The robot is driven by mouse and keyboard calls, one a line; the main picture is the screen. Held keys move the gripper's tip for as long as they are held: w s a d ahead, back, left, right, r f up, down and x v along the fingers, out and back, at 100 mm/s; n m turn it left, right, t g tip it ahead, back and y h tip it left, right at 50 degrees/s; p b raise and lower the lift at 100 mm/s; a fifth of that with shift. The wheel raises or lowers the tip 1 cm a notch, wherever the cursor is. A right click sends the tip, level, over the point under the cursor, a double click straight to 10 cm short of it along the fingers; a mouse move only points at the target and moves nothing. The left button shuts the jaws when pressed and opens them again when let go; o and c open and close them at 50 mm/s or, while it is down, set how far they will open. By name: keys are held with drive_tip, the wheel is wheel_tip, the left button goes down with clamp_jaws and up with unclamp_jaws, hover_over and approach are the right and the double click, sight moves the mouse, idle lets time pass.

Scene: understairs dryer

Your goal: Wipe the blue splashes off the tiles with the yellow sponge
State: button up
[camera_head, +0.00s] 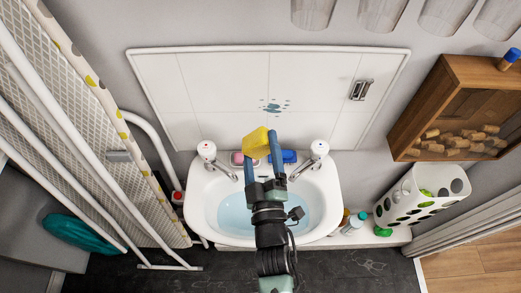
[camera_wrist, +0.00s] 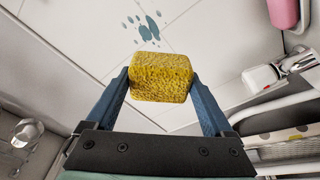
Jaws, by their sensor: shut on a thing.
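My gripper (camera_head: 264,148) is shut on the yellow sponge (camera_head: 256,143), above the back rim of the washbasin. In the wrist view the sponge (camera_wrist: 161,77) sits between the two blue fingers of my gripper (camera_wrist: 160,84). The blue splashes (camera_head: 275,106) are on the white tiles (camera_head: 219,84) behind the basin, a little above the sponge in the head view. In the wrist view the splashes (camera_wrist: 148,28) show as several blue-grey spots just beyond the sponge. I cannot tell whether the sponge touches the tiles.
The washbasin (camera_head: 329,209) holds water and has two taps (camera_head: 207,152) (camera_head: 319,150). A pink thing (camera_head: 237,158) and a blue thing (camera_head: 289,156) lie on its back rim. A metal fitting (camera_head: 361,90) is on the tiles at right. A wooden cabinet (camera_head: 446,93) hangs further right.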

drive_tip(key=w+p, duration=0.1)
drive_tip(key=w, duration=0.3)
drive_tip(key=shift+r, duration=0.15)
drive_tip(key=shift+w+p, duration=0.35)
drive_tip(key=shift+w, duration=0.6)
drive_tip(key=shift+w, duration=0.95)
